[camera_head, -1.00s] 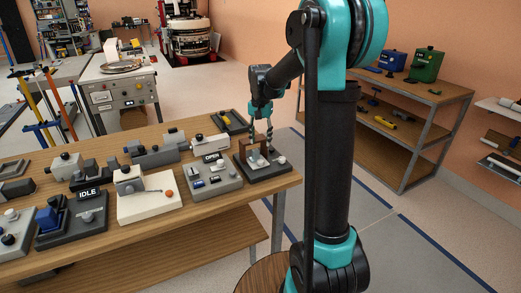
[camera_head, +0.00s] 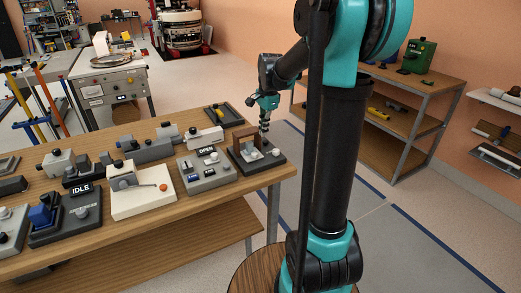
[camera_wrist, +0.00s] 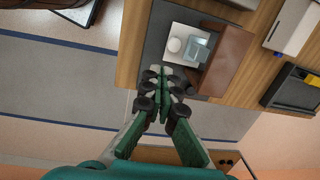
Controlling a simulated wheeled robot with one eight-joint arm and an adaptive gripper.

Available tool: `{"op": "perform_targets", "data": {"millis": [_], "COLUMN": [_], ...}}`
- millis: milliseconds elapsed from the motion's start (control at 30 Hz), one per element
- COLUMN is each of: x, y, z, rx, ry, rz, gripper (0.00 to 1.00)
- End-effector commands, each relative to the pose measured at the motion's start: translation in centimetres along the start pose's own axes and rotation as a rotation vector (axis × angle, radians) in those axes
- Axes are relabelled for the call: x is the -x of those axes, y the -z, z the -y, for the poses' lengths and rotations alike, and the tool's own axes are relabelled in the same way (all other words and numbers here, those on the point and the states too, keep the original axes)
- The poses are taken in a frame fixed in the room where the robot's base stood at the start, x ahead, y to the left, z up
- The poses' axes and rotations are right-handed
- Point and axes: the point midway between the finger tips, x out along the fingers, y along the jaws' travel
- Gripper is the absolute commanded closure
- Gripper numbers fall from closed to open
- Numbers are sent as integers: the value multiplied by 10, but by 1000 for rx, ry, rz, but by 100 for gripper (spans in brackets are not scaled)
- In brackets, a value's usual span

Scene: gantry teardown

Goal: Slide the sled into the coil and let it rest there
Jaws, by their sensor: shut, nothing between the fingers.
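A brown arch-shaped frame, which looks like the coil, stands on a dark base (camera_head: 268,166) at the right end of the wooden table. The frame also shows in the wrist view (camera_wrist: 230,62). A pale sled-like piece (camera_wrist: 184,32) with a round white knob (camera_wrist: 174,45) and a grey-blue block (camera_wrist: 198,52) lies beside and partly at the frame. How deep it sits inside is unclear. My gripper (camera_head: 264,128) is shut and empty, just above the base near the frame. Its fingertips (camera_wrist: 166,80) meet beside the pale piece; whether they touch it is unclear.
A grey box marked OPEN (camera_head: 205,170) stands left of the base. A cream lever box (camera_head: 140,200) and a unit marked IDLE (camera_head: 75,215) stand farther left. A dark tray (camera_head: 217,114) lies behind. Floor is clear past the table's right end.

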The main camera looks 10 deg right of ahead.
Motion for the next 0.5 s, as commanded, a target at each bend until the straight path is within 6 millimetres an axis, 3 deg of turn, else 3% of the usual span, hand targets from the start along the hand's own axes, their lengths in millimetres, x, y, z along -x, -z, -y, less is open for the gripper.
{"op": "perform_targets", "data": {"millis": [300, 500], "x": [-3, -4], "y": [17, 21], "z": [-40, -52], "rx": [-809, -1082], "ry": [77, 93], "rz": [76, 114], "gripper": [100, 100]}}
